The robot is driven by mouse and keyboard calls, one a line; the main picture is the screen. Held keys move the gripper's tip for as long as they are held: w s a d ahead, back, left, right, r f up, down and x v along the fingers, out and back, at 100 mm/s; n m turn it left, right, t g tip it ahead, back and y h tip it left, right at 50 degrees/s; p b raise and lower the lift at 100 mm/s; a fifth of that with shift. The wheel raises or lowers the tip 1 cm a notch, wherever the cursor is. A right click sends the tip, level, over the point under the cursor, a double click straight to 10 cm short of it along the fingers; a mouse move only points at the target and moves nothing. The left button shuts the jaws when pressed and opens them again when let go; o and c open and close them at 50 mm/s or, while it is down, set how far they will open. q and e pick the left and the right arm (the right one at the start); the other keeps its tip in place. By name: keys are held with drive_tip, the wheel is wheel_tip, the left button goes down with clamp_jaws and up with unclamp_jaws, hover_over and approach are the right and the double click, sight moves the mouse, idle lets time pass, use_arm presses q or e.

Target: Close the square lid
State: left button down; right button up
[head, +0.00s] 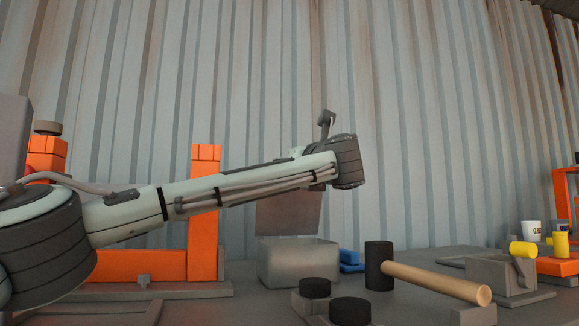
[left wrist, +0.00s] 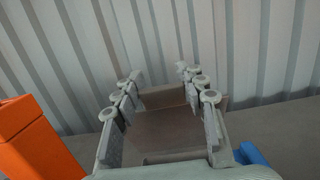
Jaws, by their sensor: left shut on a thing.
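The square lid (head: 290,215) is a thin brownish-grey panel standing raised at the back of an open grey box (head: 298,265) on the table. My left arm crosses in front of its upper part in the head view. In the left wrist view the lid (left wrist: 165,130) lies between the two rows of finger segments of my left gripper (left wrist: 160,85). That gripper is shut on the lid, though the exact contact is hard to see. In the head view its fingers are mostly hidden behind the wrist. My right gripper is in neither view.
A black-headed mallet (head: 380,265) with a wooden handle lies right of the box, a blue piece (head: 350,260) beside it. Black round pieces (head: 350,311) are in front. An orange frame (head: 205,225) stands left. Grey blocks and yellow pieces (head: 522,249) are at right.

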use_arm(q)
drive_tip(key=shift+s+d+f, duration=0.1)
drive_tip(key=shift+s+f, duration=0.2)
drive_tip(key=shift+s, duration=0.25)
drive_tip(key=shift+s+d+f, duration=0.15)
drive_tip(key=shift+s+f, duration=0.1)
drive_tip(key=shift+s, duration=0.35)
drive_tip(key=shift+s+d+f, duration=0.1)
drive_tip(key=shift+s+f, duration=0.2)
drive_tip(key=shift+s, duration=0.25)
drive_tip(key=c, duration=0.8)
unclamp_jaws()
drive_tip(key=shift+c, duration=0.2)
drive_tip(key=v, duration=1.2)
